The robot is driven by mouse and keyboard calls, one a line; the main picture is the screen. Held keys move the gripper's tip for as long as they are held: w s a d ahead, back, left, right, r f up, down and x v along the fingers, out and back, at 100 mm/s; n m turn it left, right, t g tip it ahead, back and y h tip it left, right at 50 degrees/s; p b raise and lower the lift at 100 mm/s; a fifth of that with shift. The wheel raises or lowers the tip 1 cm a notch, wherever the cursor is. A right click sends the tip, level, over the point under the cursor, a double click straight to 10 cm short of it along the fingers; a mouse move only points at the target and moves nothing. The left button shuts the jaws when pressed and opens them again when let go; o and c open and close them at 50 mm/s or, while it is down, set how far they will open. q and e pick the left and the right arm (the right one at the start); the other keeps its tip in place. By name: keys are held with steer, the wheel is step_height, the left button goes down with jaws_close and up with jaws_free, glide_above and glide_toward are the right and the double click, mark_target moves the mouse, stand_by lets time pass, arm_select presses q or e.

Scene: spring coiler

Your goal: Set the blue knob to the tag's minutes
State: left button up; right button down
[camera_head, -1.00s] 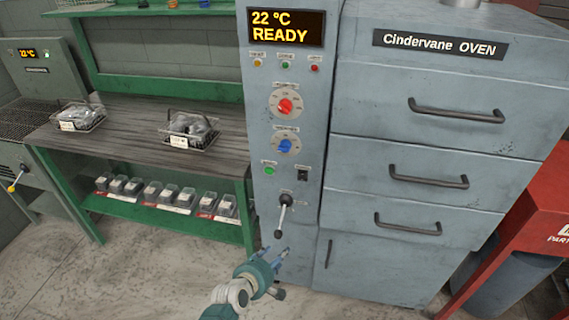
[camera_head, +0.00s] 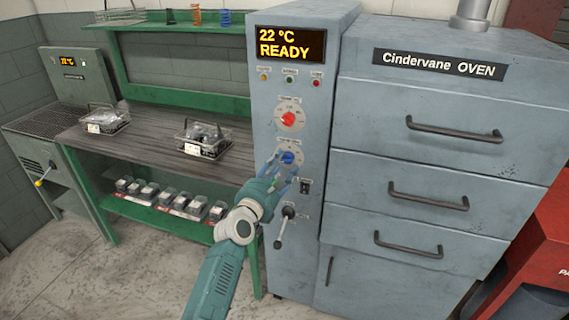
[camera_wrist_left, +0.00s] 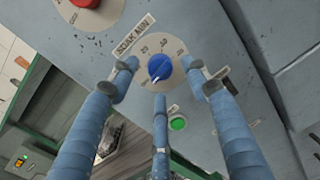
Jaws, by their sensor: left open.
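The blue knob (camera_head: 287,157) sits on a pale round dial on the oven's control column, below the red knob (camera_head: 288,118). In the left wrist view the blue knob (camera_wrist_left: 160,67) has a white pointer mark, and numbers ring its dial. My left gripper (camera_head: 282,172) is open in front of the blue knob. Its fingers spread around the knob in the left wrist view (camera_wrist_left: 160,85), and no contact shows. White tags hang on the wire baskets, one on the near basket (camera_head: 192,148) and one on the far basket (camera_head: 93,128). Their writing is too small to read. My right gripper is not in view.
The display (camera_head: 290,44) reads 22 °C READY. A green button (camera_wrist_left: 177,123) and a black switch (camera_head: 305,187) lie below the dial. A lever (camera_head: 284,225) sticks out lower down. Oven drawers with handles (camera_head: 428,195) stand to the right, a workbench (camera_head: 150,140) to the left.

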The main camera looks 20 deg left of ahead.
mark_target(287, 159)
arm_select(q)
steer(key=shift+w, duration=1.2)
steer(key=shift+d, duration=0.1)
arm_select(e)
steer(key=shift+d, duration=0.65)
arm_select(q)
steer(key=c, duration=1.1)
steer(key=shift+c, duration=0.2)
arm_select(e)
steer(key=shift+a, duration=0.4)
